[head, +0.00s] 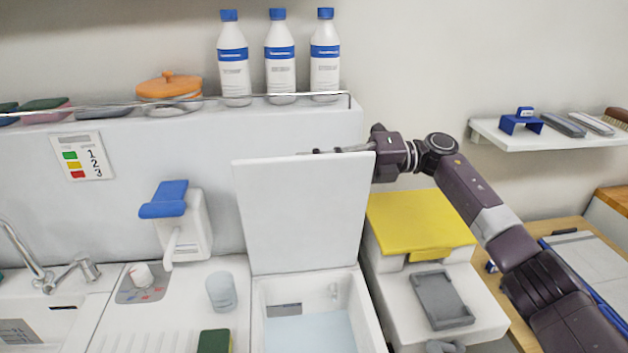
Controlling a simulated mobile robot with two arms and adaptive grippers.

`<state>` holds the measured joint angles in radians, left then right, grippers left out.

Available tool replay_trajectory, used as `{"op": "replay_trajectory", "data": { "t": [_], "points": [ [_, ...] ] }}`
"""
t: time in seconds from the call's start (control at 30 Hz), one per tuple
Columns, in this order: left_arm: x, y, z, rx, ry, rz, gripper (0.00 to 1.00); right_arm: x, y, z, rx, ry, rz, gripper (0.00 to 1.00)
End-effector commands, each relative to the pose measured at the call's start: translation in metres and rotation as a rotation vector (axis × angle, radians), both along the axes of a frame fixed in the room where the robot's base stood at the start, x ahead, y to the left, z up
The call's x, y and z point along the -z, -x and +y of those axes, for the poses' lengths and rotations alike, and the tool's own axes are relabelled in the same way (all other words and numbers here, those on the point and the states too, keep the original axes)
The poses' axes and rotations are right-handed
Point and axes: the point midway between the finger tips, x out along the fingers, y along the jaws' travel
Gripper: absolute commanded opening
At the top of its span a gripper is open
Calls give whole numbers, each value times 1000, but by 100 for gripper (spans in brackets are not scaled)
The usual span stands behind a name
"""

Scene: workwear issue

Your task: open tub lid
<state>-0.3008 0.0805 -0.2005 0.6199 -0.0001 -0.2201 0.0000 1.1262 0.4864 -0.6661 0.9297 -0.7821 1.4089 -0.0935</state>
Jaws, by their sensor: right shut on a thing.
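The white tub (376,318) sits in the counter at the lower middle of the head view, with a pale blue surface inside it. Its white lid (303,215) stands up nearly vertical at the tub's back edge, so the tub's mouth is uncovered. My right gripper (340,151) is at the lid's top edge, shut on the lid. Its fingers are mostly hidden behind the lid, with only dark parts showing above the edge. My left gripper is not in view.
A yellow-lidded box (420,222) with a grey tray (441,299) in front stands right of the tub, under my right arm. Bottles (281,70) line the ledge behind. A blue-topped dispenser (183,228), cup (221,292) and sink tap (72,272) are left.

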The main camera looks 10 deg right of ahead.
Motion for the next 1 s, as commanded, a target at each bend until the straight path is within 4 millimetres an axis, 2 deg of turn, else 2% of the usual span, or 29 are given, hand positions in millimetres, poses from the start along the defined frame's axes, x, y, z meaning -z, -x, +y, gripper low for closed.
{"op": "replay_trajectory", "data": {
  "t": [0.2,0.63,0.67,0.8,1.0],
  "points": [
    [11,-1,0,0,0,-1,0,3,-18,1,1,-1,64,0],
    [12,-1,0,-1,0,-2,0,1,-22,1,-1,0,82,0],
    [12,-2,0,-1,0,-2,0,1,-22,1,-1,0,82,11],
    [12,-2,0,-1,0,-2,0,1,-22,1,-1,0,82,26],
    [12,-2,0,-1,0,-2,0,1,-22,1,-1,1,81,27]
  ]
}}
